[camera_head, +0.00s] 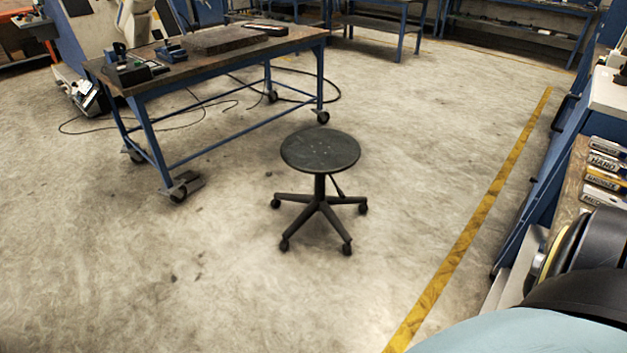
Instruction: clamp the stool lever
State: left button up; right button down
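A black stool (320,152) with a round seat stands on the concrete floor near the middle of the head view. It has a central post and a base with several legs on casters. Its thin lever (338,188) shows just under the seat, to the right of the post, slanting downward. Neither of my grippers is in view. Nothing is touching the stool.
A blue-framed workbench (225,45) on casters stands behind and left of the stool, with cables on the floor beneath. A yellow floor line (470,225) runs at right, beside a blue cabinet (545,170). Floor around the stool is clear.

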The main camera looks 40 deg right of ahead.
aim_at(342, 195)
jog(key=i, duration=0.9)
jog(key=z, duration=1.5)
jog(key=i, duration=0.5)
jog(key=z, duration=4.15)
